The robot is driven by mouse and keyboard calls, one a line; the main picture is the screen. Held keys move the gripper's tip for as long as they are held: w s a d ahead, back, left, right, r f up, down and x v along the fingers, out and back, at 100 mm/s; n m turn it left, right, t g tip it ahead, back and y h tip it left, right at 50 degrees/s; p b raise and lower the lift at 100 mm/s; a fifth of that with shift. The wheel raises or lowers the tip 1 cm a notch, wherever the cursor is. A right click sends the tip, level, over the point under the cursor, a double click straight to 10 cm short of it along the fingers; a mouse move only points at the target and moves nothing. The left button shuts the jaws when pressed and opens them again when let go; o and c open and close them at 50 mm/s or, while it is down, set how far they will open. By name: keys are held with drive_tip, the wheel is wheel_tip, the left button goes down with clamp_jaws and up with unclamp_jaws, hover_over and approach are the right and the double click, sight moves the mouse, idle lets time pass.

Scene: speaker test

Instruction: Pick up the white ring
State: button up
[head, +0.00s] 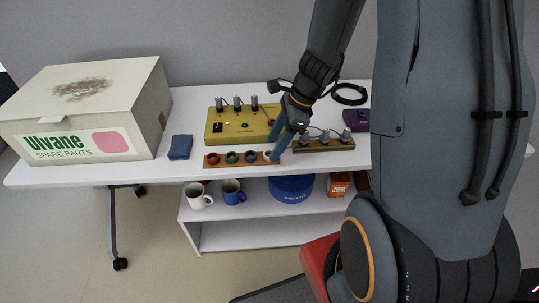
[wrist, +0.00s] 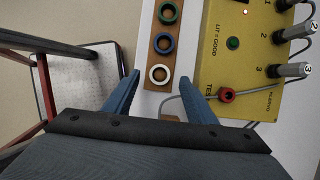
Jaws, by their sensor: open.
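The white ring (wrist: 159,74) lies at the near end of a brown wooden strip (wrist: 148,84) in the wrist view. In the head view the white ring (head: 267,155) is at the strip's right end, partly hidden by my gripper. My gripper (head: 276,156) points down at that end of the strip. In the wrist view my gripper (wrist: 158,92) is open, its two blue fingers spread on either side of the strip's end. Nothing is between the fingertips except the view of the ring and strip; contact cannot be told.
A blue ring (wrist: 163,43) and a green ring (wrist: 168,12) share the strip, with a red ring (head: 212,159) at its left end. The yellow test box (head: 214,127) stands close behind. A blue cloth (head: 180,147) and large carton (head: 88,110) are left.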

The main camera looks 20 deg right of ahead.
drive_tip(key=shift+x, duration=1.25)
drive_tip(key=c, duration=0.9)
drive_tip(key=shift+r, duration=0.15)
